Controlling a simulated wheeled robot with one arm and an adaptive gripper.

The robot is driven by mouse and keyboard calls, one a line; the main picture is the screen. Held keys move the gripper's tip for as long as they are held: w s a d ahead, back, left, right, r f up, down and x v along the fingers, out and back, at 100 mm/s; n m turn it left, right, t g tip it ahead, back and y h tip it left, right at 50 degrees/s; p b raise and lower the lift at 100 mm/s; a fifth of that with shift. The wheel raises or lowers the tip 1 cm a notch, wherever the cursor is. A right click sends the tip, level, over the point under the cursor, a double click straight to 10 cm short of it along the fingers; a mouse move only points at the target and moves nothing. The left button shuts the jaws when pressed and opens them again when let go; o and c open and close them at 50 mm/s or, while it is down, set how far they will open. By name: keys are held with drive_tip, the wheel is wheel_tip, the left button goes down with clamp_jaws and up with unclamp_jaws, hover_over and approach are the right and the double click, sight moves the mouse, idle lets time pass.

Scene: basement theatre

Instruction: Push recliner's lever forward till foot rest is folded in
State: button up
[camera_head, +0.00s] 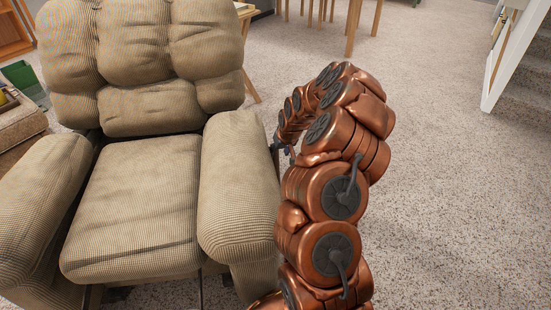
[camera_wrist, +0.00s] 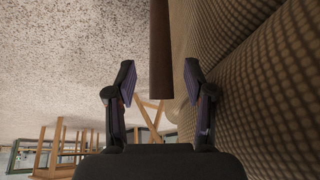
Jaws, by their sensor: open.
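The beige, ribbed recliner (camera_head: 140,205) fills the left of the head view, its seat and both armrests showing. Its lever (camera_wrist: 161,35) is a brown bar in the wrist view, coming down from the top edge. The lever's lower end lies between the two fingertips of my gripper (camera_wrist: 159,76), with gaps on both sides. My gripper is open and not closed on it. In the head view my gripper (camera_head: 284,148) is small and partly hidden, close to the outer side of the right-hand armrest (camera_head: 238,190). The lever is hidden there. I cannot make out the foot rest.
The recliner's fabric side (camera_wrist: 275,90) is close along the right of the wrist view. Speckled carpet (camera_head: 450,200) is clear to the right. Wooden table legs (camera_head: 352,25) stand behind, and stairs (camera_head: 525,80) with a white side panel are at the far right.

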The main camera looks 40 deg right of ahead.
sight(276, 156)
drive_tip(key=shift+w+f, duration=0.25)
drive_tip(key=shift+w, duration=0.2)
drive_tip(key=b+x, duration=0.1)
drive_tip(key=x, duration=0.2)
drive_tip(key=shift+s, duration=0.2)
drive_tip(key=shift+x, duration=0.8)
drive_tip(key=shift+w, duration=0.1)
clamp_jaws()
